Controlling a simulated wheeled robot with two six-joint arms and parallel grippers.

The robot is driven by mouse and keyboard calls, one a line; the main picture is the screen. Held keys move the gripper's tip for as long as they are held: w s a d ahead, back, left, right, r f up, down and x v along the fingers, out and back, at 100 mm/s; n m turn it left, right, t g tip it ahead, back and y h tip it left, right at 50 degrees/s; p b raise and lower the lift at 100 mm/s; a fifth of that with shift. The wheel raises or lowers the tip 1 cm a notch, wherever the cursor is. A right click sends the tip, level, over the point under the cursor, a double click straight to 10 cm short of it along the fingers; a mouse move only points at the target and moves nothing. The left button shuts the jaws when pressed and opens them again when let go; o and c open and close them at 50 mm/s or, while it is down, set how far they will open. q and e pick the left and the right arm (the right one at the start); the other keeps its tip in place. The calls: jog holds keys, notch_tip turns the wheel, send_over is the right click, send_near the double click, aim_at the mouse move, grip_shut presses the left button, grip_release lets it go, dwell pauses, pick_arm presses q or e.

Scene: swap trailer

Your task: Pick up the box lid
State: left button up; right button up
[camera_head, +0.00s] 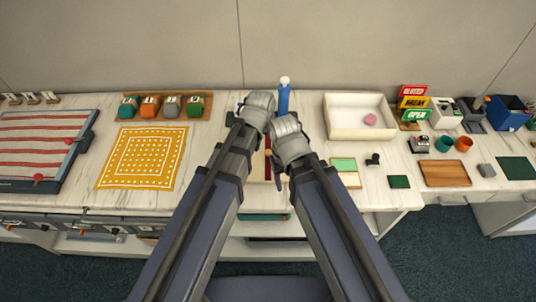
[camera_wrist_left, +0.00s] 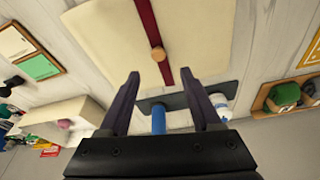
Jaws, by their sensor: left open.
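The box lid (camera_wrist_left: 112,40) is a cream panel with a dark red stripe and a small round wooden knob (camera_wrist_left: 158,54), seen in the left wrist view. In the head view only slivers of cream and red (camera_head: 257,166) show between my arms. My left gripper (camera_wrist_left: 160,74) is open, its two dark fingers on either side of the knob's line and just short of it in the picture; nothing shows between the fingertips. Whether they touch the lid cannot be told. My right gripper (camera_head: 291,142) is close beside the left one in the head view, its fingers hidden.
A blue bottle (camera_head: 284,98) stands just behind my grippers. A white open tray (camera_head: 340,130) with a pink item lies to the right. A yellow patterned cloth (camera_head: 145,157) and a rack of several coloured containers (camera_head: 196,106) are left. Bare tabletop shows between cloth and arms.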

aim_at(268, 151)
pick_arm(q)
jog(key=b+x, duration=0.2)
jog(key=shift+w+f, duration=0.1)
jog(key=shift+f, duration=0.25)
jog(key=shift+r, duration=0.1)
pick_arm(e)
notch_tip(268, 151, down, 2)
jog(key=shift+f, duration=0.2)
pick_arm(q)
jog(key=b+x, duration=0.5)
jog(key=shift+s+d+f, duration=0.1)
jog(key=shift+s+f, duration=0.15)
pick_arm(e)
notch_tip(268, 151, down, 5)
jog(key=shift+f, duration=0.1)
pick_arm(q)
jog(key=shift+r, duration=0.1)
grip_shut()
